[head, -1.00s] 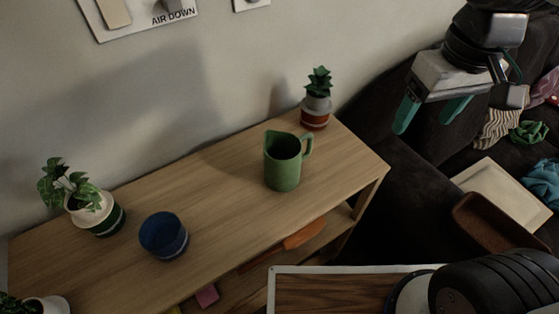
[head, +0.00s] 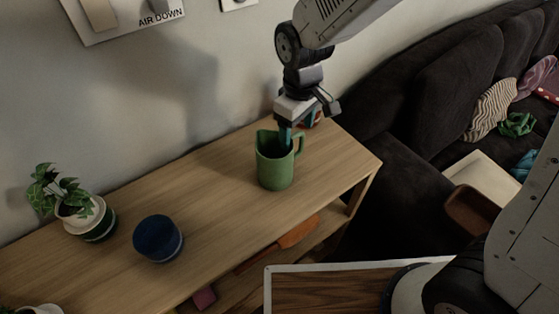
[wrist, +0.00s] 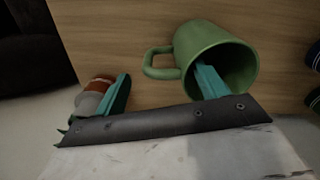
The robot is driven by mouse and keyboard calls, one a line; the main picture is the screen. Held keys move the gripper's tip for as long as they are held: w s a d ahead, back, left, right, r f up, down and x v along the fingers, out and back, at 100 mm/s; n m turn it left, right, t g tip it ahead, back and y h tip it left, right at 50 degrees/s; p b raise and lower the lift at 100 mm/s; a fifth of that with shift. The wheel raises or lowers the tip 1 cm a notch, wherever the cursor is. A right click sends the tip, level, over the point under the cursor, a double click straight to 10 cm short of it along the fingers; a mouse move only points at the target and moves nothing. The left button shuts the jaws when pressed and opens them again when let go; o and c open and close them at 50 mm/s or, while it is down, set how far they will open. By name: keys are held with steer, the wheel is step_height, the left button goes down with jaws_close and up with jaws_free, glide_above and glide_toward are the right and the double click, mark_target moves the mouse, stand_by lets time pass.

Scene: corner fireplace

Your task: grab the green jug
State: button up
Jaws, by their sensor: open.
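The green jug (head: 275,172) stands upright on the wooden shelf top, its handle towards the right in the head view. In the wrist view the jug (wrist: 238,55) shows its open mouth, with the handle on the left. My gripper (head: 290,132) is open, right above the jug. I cannot tell whether the first finger reaches inside the jug. The gripper holds nothing.
The wooden shelf top (head: 215,205) also carries a blue bowl (head: 158,240) and a leafy plant in a pot (head: 92,218). A red-banded plant pot (wrist: 95,95) stands close behind the jug, mostly hidden in the head view. The wall is behind; a dark sofa (head: 400,180) is right.

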step_height(320, 180, down, 4)
steer(key=shift+s+r, duration=0.1)
steer(key=shift+s, duration=0.05)
steer(key=c, duration=1.4)
steer(key=shift+r, duration=0.2)
steer(key=shift+r, duration=1.5)
steer(key=shift+s+r, duration=0.15)
steer(key=shift+s, duration=0.1)
steer(key=s+a+r, duration=0.1)
steer(key=s+a, duration=0.2)
steer(key=s, duration=1.2)
steer(key=shift+a+r, duration=0.15)
steer(key=shift+r, duration=0.05)
